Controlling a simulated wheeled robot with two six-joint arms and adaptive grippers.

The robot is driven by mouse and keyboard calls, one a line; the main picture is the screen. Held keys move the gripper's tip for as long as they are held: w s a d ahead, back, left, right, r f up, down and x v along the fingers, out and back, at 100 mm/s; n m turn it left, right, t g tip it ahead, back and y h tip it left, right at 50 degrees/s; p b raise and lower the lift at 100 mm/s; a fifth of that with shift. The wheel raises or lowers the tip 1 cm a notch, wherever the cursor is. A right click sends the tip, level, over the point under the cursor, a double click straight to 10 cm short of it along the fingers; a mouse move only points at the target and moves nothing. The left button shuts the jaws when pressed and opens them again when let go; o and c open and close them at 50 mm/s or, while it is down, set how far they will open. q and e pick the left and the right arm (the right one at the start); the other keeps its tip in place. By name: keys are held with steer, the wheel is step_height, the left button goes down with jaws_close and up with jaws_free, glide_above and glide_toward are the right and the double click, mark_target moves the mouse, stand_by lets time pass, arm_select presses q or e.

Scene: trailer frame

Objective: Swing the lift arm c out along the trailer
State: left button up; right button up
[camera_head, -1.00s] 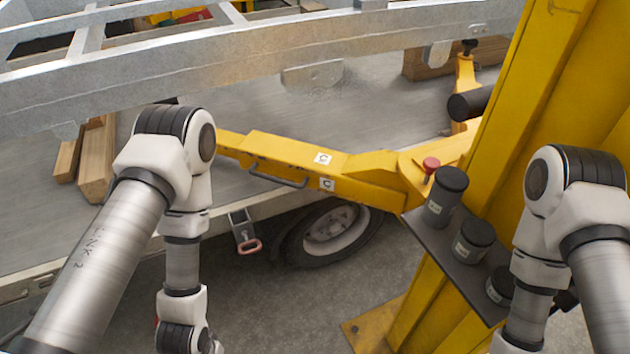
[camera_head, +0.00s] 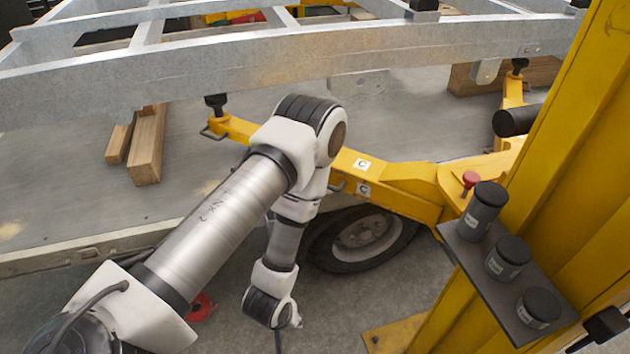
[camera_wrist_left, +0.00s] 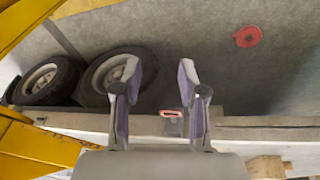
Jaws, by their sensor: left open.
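The yellow lift arm c (camera_head: 405,172), marked with C labels, runs from the yellow column leftward. Its far end has a black pad (camera_head: 215,101) just below the galvanized trailer rail (camera_head: 290,57). A dark handle on its near side is mostly hidden behind my left arm. My left arm crosses in front of the lift arm, its wrist hanging low near the wheel. My left gripper (camera_wrist_left: 158,85) is open and empty in the wrist view, with wheels and floor beyond its fingers. Its fingers are not clear in the head view. My right gripper is out of view.
The yellow column (camera_head: 570,130) with a shelf (camera_head: 468,252) of black canisters stands at right. A red knob (camera_head: 470,179) sits near the lift arm's base. A wheel (camera_head: 362,240) is below. Wooden blocks (camera_head: 146,150) lie at left. A red ring (camera_wrist_left: 248,37) is on the floor.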

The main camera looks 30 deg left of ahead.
arm_select(q)
steer(key=w+a+r+n+t+y+b, duration=0.1)
steer(key=w+a+n+b, duration=0.4)
steer(key=w, duration=0.8)
steer(key=w+a+r+n+t+y+b, duration=0.2)
steer(key=w+a+n+t+b, duration=0.3)
steer(key=w, duration=0.8)
steer(key=w+a+r+n+t+y+b, duration=0.1)
steer(key=w+a+n+t+y+b, duration=0.2)
steer(key=w, duration=1)
steer(key=shift+w+a+r+n+t+b, duration=0.15)
steer(key=shift+a+n+t+b, duration=0.45)
steer(key=shift+a, duration=0.85)
steer(key=shift+w+a+r+n+t+b, duration=0.1)
steer(key=shift+a+n+t+b, duration=0.45)
steer(key=shift+a, duration=0.9)
jaws_close()
